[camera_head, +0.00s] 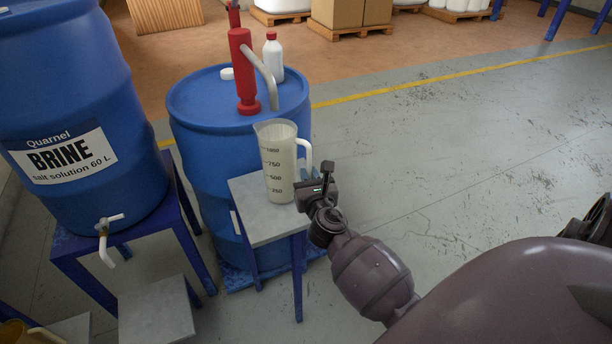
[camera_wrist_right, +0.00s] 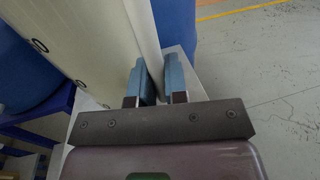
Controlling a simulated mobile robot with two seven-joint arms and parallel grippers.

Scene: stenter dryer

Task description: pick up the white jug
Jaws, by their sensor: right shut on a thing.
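The white jug (camera_head: 278,160) is a translucent measuring jug with dark marks and a white handle on its right side. It stands upright on, or very close above, a small grey-topped stand (camera_head: 262,224); I cannot tell which. My right gripper (camera_head: 307,181) is at the lower part of the handle, shut on it. In the right wrist view, the blue finger pads (camera_wrist_right: 159,80) are on both sides of the handle, and the jug's body (camera_wrist_right: 85,50) fills the upper left. My left gripper is not in view.
A blue drum (camera_head: 200,140) with a red hand pump (camera_head: 243,70) and a white bottle (camera_head: 273,56) stands behind the jug. A brine barrel (camera_head: 65,110) with a tap stands left on a blue stand. Another jug (camera_head: 25,333) shows at bottom left. The floor right is clear.

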